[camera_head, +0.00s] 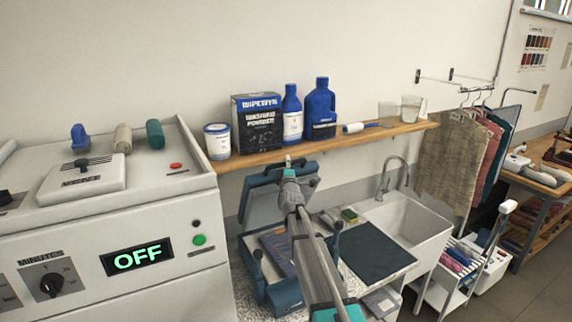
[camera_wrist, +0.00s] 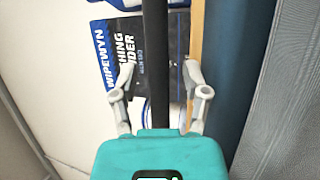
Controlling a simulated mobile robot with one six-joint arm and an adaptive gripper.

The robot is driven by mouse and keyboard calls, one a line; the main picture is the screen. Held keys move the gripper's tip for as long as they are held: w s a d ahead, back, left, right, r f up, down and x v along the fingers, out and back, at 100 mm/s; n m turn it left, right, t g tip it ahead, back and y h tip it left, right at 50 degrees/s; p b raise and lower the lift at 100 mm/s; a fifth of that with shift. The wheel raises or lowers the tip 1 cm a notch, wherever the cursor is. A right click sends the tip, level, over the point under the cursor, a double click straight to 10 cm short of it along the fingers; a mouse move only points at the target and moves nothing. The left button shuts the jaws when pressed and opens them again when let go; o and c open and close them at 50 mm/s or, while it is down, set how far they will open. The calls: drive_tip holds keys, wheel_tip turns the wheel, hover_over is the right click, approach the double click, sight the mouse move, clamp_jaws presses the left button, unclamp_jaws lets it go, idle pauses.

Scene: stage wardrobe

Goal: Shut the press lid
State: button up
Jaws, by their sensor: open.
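The press (camera_head: 258,284) is a blue-teal device on the counter, with a lower bed in its base. Its lid (camera_head: 262,204) stands raised and tilted back, its grey inner face showing. My gripper (camera_head: 288,162) is at the lid's upper edge, and my arm hides part of the press. In the wrist view my gripper (camera_wrist: 158,75) is open, with a dark bar (camera_wrist: 155,50), apparently the lid's handle, running between its fingers. I cannot tell whether they touch it. The lid's blue edge (camera_wrist: 240,70) and grey face (camera_wrist: 290,100) lie to the right there.
A wooden shelf (camera_head: 340,138) above the press holds a washing powder box (camera_head: 257,125), blue bottles, a white tub and glasses. A sink (camera_head: 410,232) with a tap is at the right. A white machine (camera_head: 120,230) reading OFF stands left. A dark mat (camera_head: 372,254) lies on the counter.

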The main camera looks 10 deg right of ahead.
clamp_jaws()
drive_tip(key=shift+a, duration=0.25)
drive_tip(key=shift+d, duration=0.2)
drive_tip(key=shift+s+f, duration=0.1)
drive_tip(key=shift+f, duration=0.05)
